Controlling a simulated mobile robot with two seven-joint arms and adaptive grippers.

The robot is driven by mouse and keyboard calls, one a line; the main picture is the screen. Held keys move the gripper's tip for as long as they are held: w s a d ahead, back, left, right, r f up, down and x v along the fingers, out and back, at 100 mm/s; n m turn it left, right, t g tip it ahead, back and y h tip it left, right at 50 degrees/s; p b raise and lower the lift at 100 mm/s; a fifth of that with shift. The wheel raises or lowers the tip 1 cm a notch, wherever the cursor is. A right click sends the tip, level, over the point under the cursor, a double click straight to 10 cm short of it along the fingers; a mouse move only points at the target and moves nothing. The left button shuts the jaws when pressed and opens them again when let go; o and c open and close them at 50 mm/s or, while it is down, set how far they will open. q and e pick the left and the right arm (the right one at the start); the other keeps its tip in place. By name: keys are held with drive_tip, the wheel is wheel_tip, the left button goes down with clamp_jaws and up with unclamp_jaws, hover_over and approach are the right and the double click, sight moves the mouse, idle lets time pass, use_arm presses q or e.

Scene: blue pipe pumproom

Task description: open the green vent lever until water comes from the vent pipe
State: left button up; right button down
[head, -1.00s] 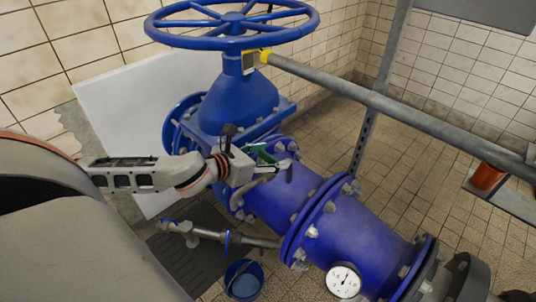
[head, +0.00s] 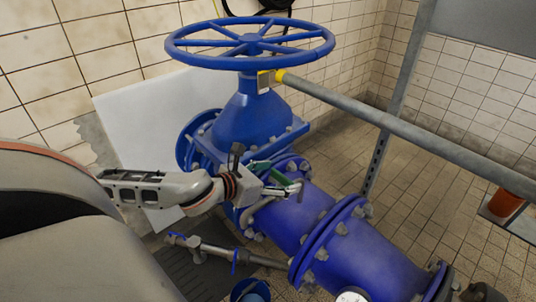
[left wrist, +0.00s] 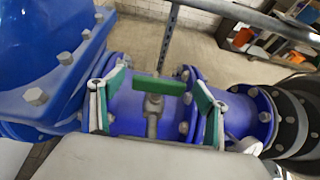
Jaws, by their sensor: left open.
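The green vent lever (left wrist: 158,86) shows in the left wrist view. It lies crosswise on a small grey metal valve (left wrist: 152,118) on top of the blue pipe. My left gripper (left wrist: 156,82) is open, with one green-padded finger on each side of the lever and gaps between. In the head view my left gripper (head: 277,179) is over the blue pipe, just right of the big valve body; there I cannot tell lever from green pads. I see no water. My right gripper is not in view.
A big blue handwheel (head: 250,43) stands above the valve body. A grey rail (head: 400,126) crosses at the right. Below are a small side pipe (head: 215,250) with a blue handle, and a blue bucket (head: 250,291).

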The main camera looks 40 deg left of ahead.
sight(280, 176)
use_arm(q)
drive_tip(key=shift+v, duration=2.3)
drive_tip(key=shift+s+r, duration=0.3)
drive_tip(key=shift+s, duration=0.3)
